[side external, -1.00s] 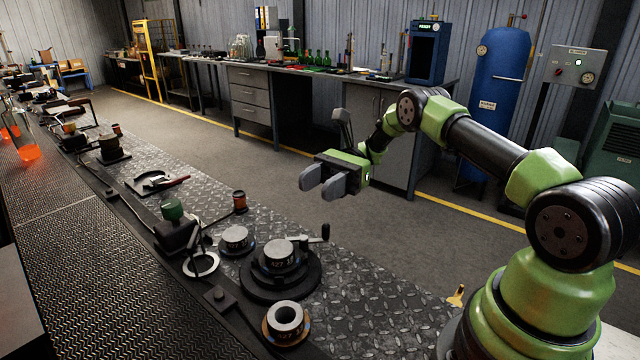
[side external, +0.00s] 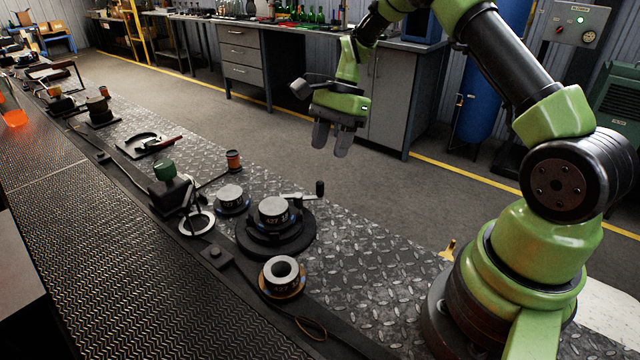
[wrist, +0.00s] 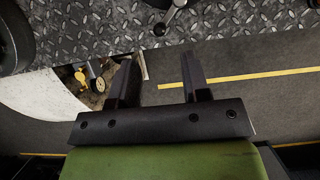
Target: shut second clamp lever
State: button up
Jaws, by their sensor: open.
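My gripper (side external: 331,143) is open and empty, with both fingers pointing down, above the floor beyond the bench's far edge. In the wrist view my gripper (wrist: 159,72) has a clear gap between its fingers. A crank lever with a black knob (side external: 320,188) stands out from the right side of a round black mould base (side external: 260,238); the gripper is up and apart from it. A knobbed lever (wrist: 161,28) also shows in the wrist view. A red-handled lever (side external: 164,144) lies on a flat plate further left. I cannot tell which lever is the second clamp.
A lettered metal cylinder (side external: 273,211) sits on the round base. A ring-shaped part (side external: 282,270) and a smaller cylinder (side external: 230,195) stand nearby. A green-topped block (side external: 165,171) and an orange-knobbed post (side external: 233,160) are further left. The tread plate (side external: 370,262) right of the base is mostly bare.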

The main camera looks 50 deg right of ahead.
aim_at(320, 185)
jog(key=x, duration=0.8)
jog(key=shift+a+f, duration=0.2)
jog(key=shift+f, duration=0.15)
grip_shut()
